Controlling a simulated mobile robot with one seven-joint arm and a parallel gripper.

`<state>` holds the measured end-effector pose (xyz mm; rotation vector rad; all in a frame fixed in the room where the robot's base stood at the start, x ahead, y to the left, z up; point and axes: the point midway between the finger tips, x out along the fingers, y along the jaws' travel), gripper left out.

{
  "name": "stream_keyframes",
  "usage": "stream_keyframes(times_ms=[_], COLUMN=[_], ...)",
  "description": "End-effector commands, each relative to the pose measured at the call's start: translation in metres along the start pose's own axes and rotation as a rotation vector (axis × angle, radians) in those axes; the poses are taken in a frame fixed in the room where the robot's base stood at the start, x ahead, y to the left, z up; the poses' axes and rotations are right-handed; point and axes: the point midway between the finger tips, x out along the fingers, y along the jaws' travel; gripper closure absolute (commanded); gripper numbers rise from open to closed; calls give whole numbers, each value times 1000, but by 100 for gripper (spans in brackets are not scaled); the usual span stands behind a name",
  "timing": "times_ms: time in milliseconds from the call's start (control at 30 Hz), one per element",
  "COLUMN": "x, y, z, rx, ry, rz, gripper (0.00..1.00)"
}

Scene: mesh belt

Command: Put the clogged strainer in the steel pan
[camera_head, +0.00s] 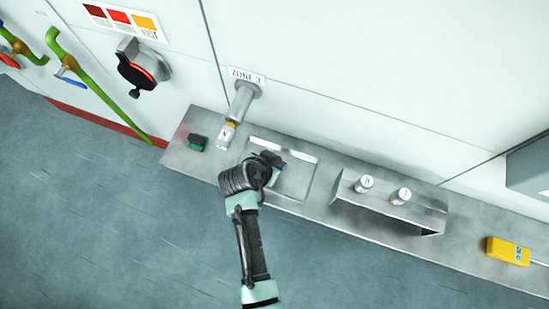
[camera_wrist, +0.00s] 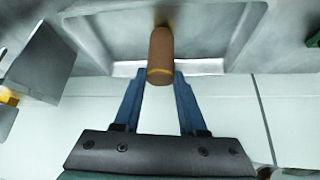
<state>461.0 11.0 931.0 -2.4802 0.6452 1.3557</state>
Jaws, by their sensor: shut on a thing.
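The clogged strainer (camera_wrist: 160,52) is a brown cylinder with a yellow band near its lower end in the wrist view. My gripper (camera_wrist: 160,74) is shut on it, with a blue finger on each side at the banded end. The steel pan (camera_wrist: 222,66) is a shallow rectangular tray behind the strainer in that view. In the head view my gripper (camera_head: 276,164) is over the pan (camera_head: 310,181), toward its back left, and mostly hides the strainer. I cannot tell whether the strainer touches the pan floor.
A ZONE 3 pipe (camera_head: 242,103) has a white-labelled, yellow-banded fitting (camera_head: 226,136) below it. A steel holder (camera_head: 388,215) with two pale cylinders (camera_head: 366,183) stands right of the pan. A dark green block (camera_head: 197,142) lies left, and a yellow device (camera_head: 508,251) far right.

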Motion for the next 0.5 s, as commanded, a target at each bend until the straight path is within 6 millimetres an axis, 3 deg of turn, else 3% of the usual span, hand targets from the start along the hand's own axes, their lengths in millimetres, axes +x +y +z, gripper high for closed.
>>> stream_keyframes(times_ms=[233, 267, 400, 500], x=[3, 2, 2, 2], y=[0, 0, 0, 0], z=[1, 1, 1, 1], rx=[0, 0, 0, 0], ry=[1, 0, 0, 0], rz=[0, 0, 0, 0], gripper=[100, 56, 30, 29])
